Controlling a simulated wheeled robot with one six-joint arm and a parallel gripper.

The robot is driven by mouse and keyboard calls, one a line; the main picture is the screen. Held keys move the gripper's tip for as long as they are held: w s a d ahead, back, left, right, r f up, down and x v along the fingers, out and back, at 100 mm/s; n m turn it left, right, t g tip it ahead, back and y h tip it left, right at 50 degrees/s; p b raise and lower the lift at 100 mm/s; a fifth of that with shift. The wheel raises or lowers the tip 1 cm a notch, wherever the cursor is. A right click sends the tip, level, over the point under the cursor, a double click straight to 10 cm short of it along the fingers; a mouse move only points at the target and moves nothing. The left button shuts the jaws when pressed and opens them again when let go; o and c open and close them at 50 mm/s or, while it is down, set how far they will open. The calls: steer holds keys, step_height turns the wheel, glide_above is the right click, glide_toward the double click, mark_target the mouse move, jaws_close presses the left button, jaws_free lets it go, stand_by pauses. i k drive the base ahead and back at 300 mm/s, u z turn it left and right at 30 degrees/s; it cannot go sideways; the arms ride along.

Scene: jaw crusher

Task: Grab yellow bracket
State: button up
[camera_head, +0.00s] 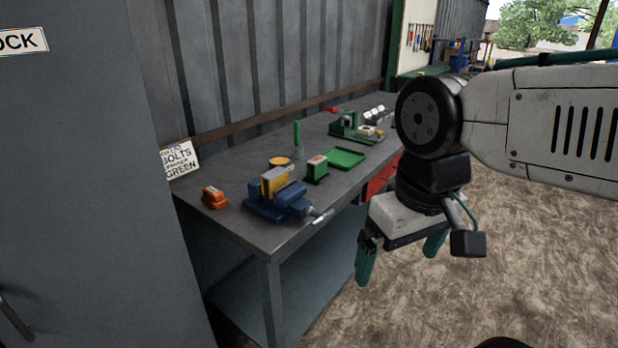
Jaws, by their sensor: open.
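A yellow bracket (273,180) sits in the jaws of a blue vise (284,202) near the front of the grey workbench. A grey piece stands against the bracket's right side. My gripper (399,262) hangs with its fingers pointing down, to the right of the bench's front edge. Its two green fingertips are spread apart with nothing between them. It is well to the right of the bracket and apart from it.
The grey workbench (232,206) also holds an orange block (214,197), a green box (316,168), a green tray (343,158), a yellow round item (279,162) and a green machine (347,124). A sign (181,160) leans at the wall. A grey cabinet (85,190) stands left.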

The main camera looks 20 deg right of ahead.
mark_target(272, 180)
steer(key=u, duration=1.05)
steer(key=i, duration=0.6)
steer(key=z, duration=2.35)
